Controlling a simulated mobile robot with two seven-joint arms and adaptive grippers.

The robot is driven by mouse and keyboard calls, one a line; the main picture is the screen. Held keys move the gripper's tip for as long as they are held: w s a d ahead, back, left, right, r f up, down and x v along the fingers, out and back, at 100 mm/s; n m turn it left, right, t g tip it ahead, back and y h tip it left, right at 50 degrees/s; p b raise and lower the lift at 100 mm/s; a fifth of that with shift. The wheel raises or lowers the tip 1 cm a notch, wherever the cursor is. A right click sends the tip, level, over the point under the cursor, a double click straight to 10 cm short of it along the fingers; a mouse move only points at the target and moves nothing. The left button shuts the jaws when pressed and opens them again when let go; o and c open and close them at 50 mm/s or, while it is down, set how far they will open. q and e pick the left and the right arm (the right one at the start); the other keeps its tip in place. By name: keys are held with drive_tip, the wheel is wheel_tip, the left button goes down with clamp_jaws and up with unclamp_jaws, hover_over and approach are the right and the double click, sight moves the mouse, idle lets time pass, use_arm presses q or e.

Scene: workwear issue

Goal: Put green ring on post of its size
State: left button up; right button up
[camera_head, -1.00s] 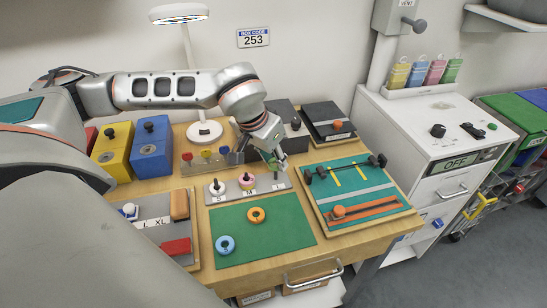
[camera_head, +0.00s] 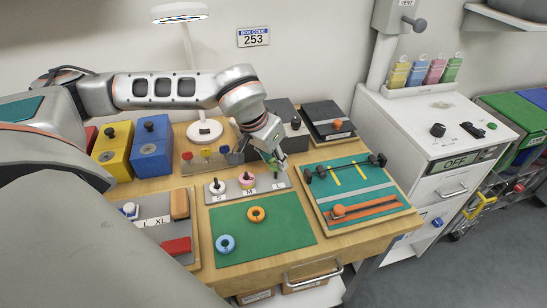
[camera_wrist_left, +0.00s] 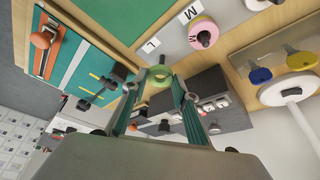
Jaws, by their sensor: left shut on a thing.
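The green ring (camera_wrist_left: 159,79) is between the fingertips of my left gripper (camera_wrist_left: 152,88), which is shut on it. In the head view the left gripper (camera_head: 278,164) is over the right end of the grey post board (camera_head: 235,193), by the L label. The L post is largely hidden by the gripper; I cannot tell whether the ring is around it. The pink ring (camera_head: 247,180) is on the M post and also shows in the wrist view (camera_wrist_left: 203,33). The S post (camera_head: 217,187) stands at the left. My right gripper is not in view.
An orange ring (camera_head: 256,214) and a blue ring (camera_head: 225,244) lie on the green mat (camera_head: 285,228). A teal board (camera_head: 355,195) with dark bars lies to the right. Dark boxes (camera_head: 292,118) and a lamp (camera_head: 204,131) stand behind.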

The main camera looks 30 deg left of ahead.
use_arm(q)
drive_tip(key=shift+f, duration=0.55)
idle(0.4)
drive_tip(key=o, duration=0.7)
drive_tip(key=shift+o, duration=0.2)
drive_tip(key=o, duration=0.4)
drive_tip(key=shift+r, duration=0.15)
